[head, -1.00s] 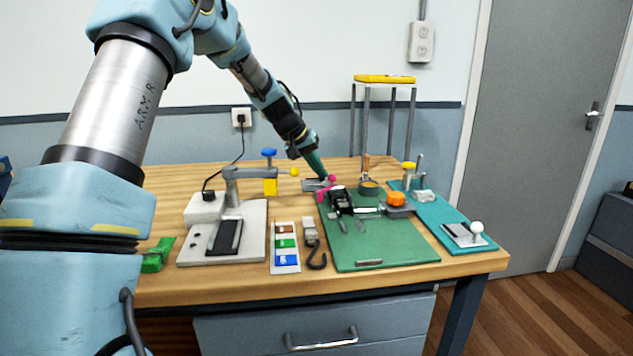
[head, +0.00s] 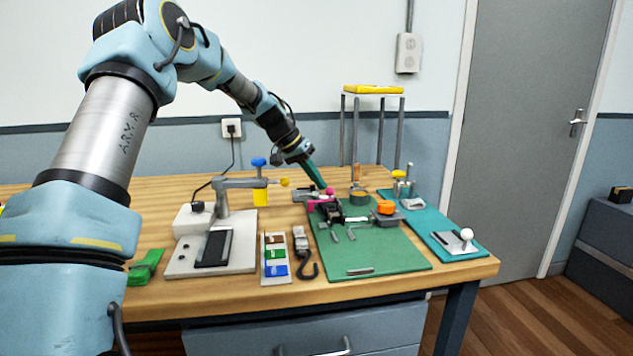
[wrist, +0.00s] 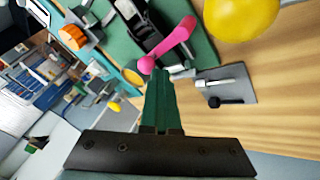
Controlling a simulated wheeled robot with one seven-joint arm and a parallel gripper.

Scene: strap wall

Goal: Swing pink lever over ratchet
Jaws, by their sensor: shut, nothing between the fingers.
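The pink lever (head: 313,204) is on the black ratchet (head: 329,212), on the green mat at the far middle of the bench. In the wrist view the lever (wrist: 172,42) slants from its ball end at lower left up to the right, with the black ratchet (wrist: 138,22) to its upper left. My gripper (head: 325,187) is shut and empty, with its green fingers pointing down at the ball end. In the wrist view the fingertips (wrist: 163,74) are right beside the ball end. I cannot tell whether they touch it.
The ball also shows large in the wrist view (wrist: 240,12). An orange knob (head: 386,207) is right of the ratchet. Loose metal pins lie in front. The green mat's front (head: 385,255) is mostly clear.

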